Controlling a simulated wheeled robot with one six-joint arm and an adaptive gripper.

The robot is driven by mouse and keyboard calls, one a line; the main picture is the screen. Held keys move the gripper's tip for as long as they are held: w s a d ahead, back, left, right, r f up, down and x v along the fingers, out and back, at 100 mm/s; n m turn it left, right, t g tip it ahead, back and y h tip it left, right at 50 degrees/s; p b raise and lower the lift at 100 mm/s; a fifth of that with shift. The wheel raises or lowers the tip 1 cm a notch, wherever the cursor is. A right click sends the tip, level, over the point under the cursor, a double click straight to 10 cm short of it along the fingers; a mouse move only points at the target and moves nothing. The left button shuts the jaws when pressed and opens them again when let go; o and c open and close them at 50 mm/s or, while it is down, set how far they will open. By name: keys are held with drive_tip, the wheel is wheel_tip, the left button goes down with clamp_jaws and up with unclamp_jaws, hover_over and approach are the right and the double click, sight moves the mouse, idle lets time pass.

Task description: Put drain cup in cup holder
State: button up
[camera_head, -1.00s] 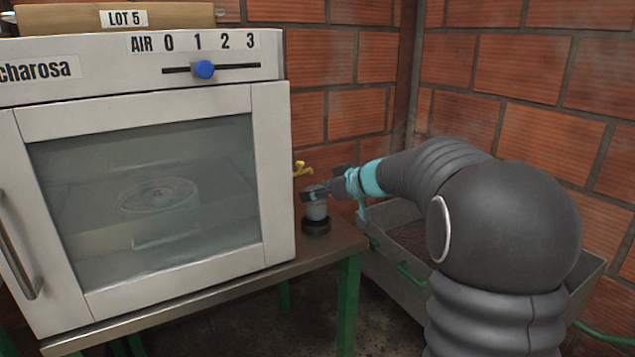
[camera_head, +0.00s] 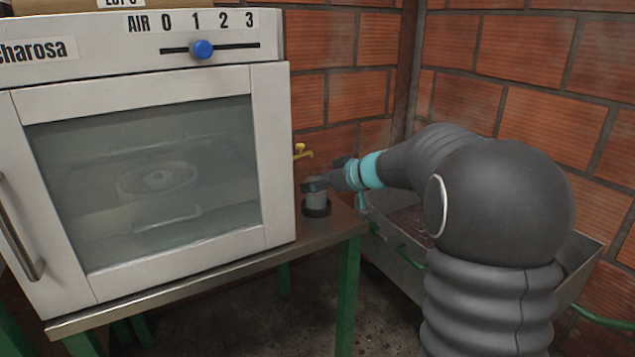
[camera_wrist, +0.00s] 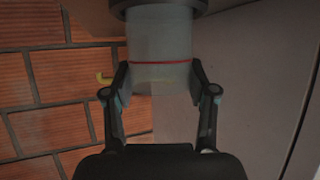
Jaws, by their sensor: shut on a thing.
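The drain cup (camera_head: 316,197) is a small grey, translucent cup. It stands upright at the right end of the metal table. In the wrist view the cup (camera_wrist: 160,42) shows a red line around it. My gripper (camera_head: 318,185) is shut on the cup; in the wrist view its two fingers (camera_wrist: 158,78) press the cup from both sides. The black, round cup holder (camera_head: 317,211) sits on the table around the cup's lower end. In the wrist view the dark holder (camera_wrist: 160,5) meets that end at the top edge. How deep the cup sits is hidden.
A white oven (camera_head: 270,165) with a glass door and a blue slider (camera_head: 203,49) stands close left of the cup. A yellow tap (camera_head: 301,151) is behind it. A metal trough (camera_head: 395,250) is to the right, below my arm. Brick walls close the corner.

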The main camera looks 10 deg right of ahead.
drive_tip(key=shift+f, duration=0.45)
drive_tip(key=o, duration=1.2)
drive_tip(key=shift+o, duration=0.2)
drive_tip(key=v, duration=1.2)
